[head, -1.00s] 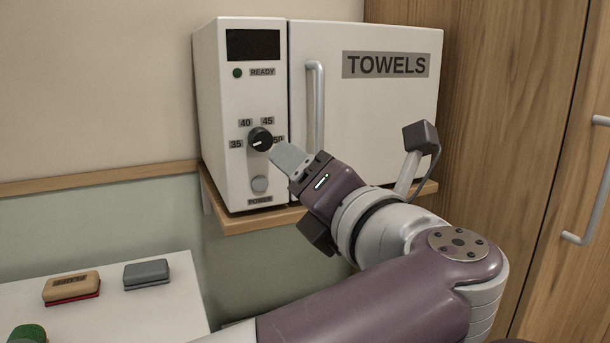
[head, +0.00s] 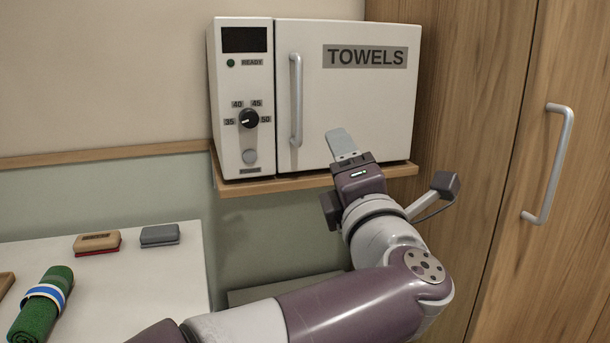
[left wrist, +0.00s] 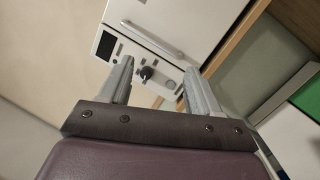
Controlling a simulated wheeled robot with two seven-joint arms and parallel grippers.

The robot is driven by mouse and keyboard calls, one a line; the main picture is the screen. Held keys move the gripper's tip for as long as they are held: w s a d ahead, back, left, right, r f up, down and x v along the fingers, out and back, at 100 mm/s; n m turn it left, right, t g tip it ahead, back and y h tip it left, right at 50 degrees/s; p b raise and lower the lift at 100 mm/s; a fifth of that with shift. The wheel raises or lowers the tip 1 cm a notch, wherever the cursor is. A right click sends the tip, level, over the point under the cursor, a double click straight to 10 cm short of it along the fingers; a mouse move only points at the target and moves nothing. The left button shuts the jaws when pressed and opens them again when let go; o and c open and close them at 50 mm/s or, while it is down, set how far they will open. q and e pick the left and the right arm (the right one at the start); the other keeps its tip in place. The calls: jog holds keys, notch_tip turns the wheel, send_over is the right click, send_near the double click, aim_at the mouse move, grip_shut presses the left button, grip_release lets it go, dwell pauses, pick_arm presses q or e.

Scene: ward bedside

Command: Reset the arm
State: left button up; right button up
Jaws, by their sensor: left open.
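My left gripper (head: 341,137) is in front of the lower part of the white towel warmer's door (head: 350,100), fingers pointing up. In the left wrist view its two fingers (left wrist: 158,85) are spread apart with nothing between them. The warmer's black dial (head: 249,119) shows beyond the fingers, with a gap, and appears again in the left wrist view (left wrist: 147,73). The dial's exact setting is too small to tell. The warmer door is shut, with a vertical handle (head: 296,100). My right gripper is out of view.
The warmer stands on a wooden wall shelf (head: 290,184). A wooden cabinet with a metal handle (head: 552,165) is at the right. A white table (head: 165,275) at lower left holds a rolled green towel (head: 38,315), a tan block (head: 97,242) and a grey block (head: 160,235).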

pick_arm(q)
jog(key=w+a+f+m+g+h, duration=0.1)
jog(key=w+f+m+g+h, duration=0.2)
jog(key=f+m, duration=0.4)
jog(key=w+a+f+m+h, duration=0.1)
jog(key=w+f+m+h, duration=0.25)
jog(key=f+m, duration=0.35)
jog(key=s+a+f+m+g, duration=0.4)
jog(key=a+f+g, duration=0.15)
jog(key=f, duration=0.55)
jog(key=s+a+f+m+g, duration=0.4)
jog(key=a+f, duration=0.3)
jog(key=f, duration=0.5)
jog(key=s+a+f+m+g+y+p, duration=0.1)
jog(key=s+a+f+g, duration=0.25)
jog(key=s, duration=0.45)
jog(key=s+a+f+m+g+y+p, duration=0.1)
jog(key=s+a+f+g+y, duration=0.15)
jog(key=s+a, duration=0.4)
notch_tip(320, 180, up, 19)
jog(key=d+p, duration=0.1)
jog(key=p, duration=1.7)
jog(key=shift+s+d+f+h+p, duration=0.15)
jog(key=shift+s+d+h+p, duration=0.1)
jog(key=shift+s+h+p, duration=0.1)
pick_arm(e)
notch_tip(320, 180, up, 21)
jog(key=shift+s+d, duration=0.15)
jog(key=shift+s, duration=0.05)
